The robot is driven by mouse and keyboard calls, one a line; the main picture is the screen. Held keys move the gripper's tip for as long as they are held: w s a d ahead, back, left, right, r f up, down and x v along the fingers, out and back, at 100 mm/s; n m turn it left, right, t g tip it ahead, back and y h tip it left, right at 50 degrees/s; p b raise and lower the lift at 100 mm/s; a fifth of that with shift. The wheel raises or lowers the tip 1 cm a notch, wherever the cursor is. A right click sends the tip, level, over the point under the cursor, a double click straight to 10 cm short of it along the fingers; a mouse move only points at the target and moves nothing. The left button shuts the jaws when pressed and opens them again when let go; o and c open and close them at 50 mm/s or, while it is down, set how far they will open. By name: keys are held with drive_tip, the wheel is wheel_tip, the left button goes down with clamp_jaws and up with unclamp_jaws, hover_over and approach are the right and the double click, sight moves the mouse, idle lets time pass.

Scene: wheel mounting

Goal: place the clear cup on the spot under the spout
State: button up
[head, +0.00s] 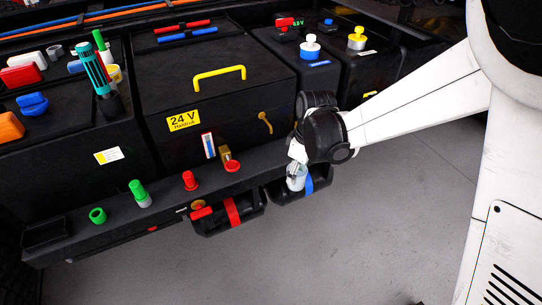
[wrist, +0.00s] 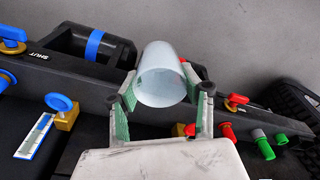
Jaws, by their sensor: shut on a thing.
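My gripper (head: 297,158) is shut on the clear cup (head: 296,178), in front of the black ledge and over the blue-banded black cylinder. In the wrist view the pale, translucent cup (wrist: 162,75) is between the green-padded fingers of my gripper (wrist: 160,88), its open rim facing the camera. A brass fitting with a blue knob (wrist: 65,110) is on the ledge to the left in the wrist view. A brass fitting with a red part (head: 227,158) is on the ledge left of my gripper in the head view. I cannot tell which fitting is the spout; the marked spot is not clearly visible.
The black ledge (head: 110,226) carries green and red knobs. Below it hang a red-banded cylinder (head: 231,211) and a blue-banded cylinder (wrist: 95,46). The black 24 V box (head: 205,90) stands behind. The grey floor (head: 400,200) in front is clear.

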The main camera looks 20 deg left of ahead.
drive_tip(key=w+a, duration=0.6)
drive_tip(key=w+a+b, duration=0.1)
drive_tip(key=w+a, duration=0.4)
drive_tip(key=w, duration=0.1)
drive_tip(key=shift+w+a, duration=0.25)
drive_tip(key=shift+a, duration=0.1)
drive_tip(key=shift+f+b, duration=0.35)
drive_tip(key=shift+f, duration=1.4)
drive_tip(key=shift+f, duration=0.2)
drive_tip(key=o, duration=1.1)
drive_tip(key=shift+r, duration=0.1)
drive_tip(key=r, duration=0.4)
drive_tip(key=d+r+p, duration=0.1)
drive_tip(key=r, duration=0.7)
drive_tip(key=shift+s+d+r+p, duration=0.1)
drive_tip(key=shift+s+d+p, duration=0.15)
drive_tip(key=shift+p, duration=0.15)
